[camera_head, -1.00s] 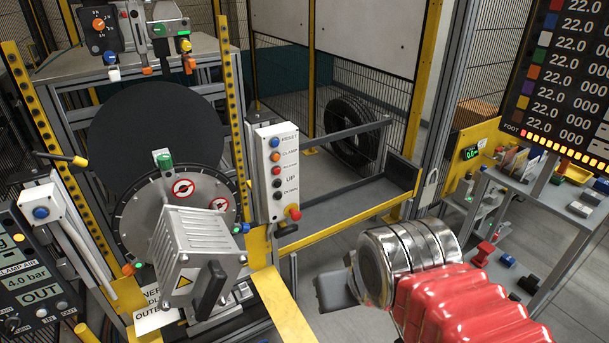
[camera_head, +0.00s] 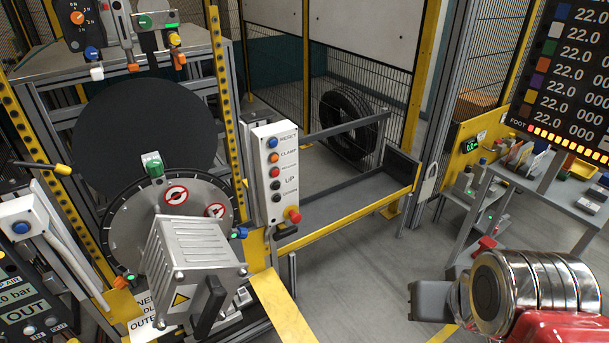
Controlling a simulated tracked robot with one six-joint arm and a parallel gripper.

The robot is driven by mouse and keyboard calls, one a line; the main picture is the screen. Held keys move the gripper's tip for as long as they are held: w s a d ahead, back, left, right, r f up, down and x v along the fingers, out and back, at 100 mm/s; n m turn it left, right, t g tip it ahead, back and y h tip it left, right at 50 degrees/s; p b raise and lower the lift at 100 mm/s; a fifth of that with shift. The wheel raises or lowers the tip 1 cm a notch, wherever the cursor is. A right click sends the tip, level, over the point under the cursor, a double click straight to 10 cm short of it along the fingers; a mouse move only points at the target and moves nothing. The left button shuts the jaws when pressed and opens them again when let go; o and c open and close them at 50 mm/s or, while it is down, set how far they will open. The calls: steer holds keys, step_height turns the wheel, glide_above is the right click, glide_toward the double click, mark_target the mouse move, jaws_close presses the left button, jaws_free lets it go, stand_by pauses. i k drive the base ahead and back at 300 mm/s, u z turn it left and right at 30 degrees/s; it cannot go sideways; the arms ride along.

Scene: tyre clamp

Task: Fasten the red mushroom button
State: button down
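A red mushroom button (camera_head: 294,216) sticks out at the lower right of the white button panel (camera_head: 267,205), just above a dark handle-like part. The panel stands upright on the clamp frame, with several coloured buttons in a column above the red one. My arm comes in at the lower right with chrome rings and a red sleeve. The dark grey block at its left end seems to be my gripper (camera_head: 430,301). It is well to the right of and below the panel in the picture, apart from it. Its fingers cannot be made out, nor anything held.
A ribbed grey box (camera_head: 187,262) with a black handle stands before the clamp disc (camera_head: 170,225). A yellow beam (camera_head: 285,310) juts forward. A shelf (camera_head: 545,200) at the right holds small parts, including a red piece (camera_head: 484,247). Grey floor lies open in between.

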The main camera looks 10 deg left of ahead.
mark_target(296, 218)
steer(key=z, duration=0.2)
steer(key=k, duration=1.6)
steer(key=u, duration=0.65)
steer(key=i, duration=1.5)
steer(key=u, duration=0.05)
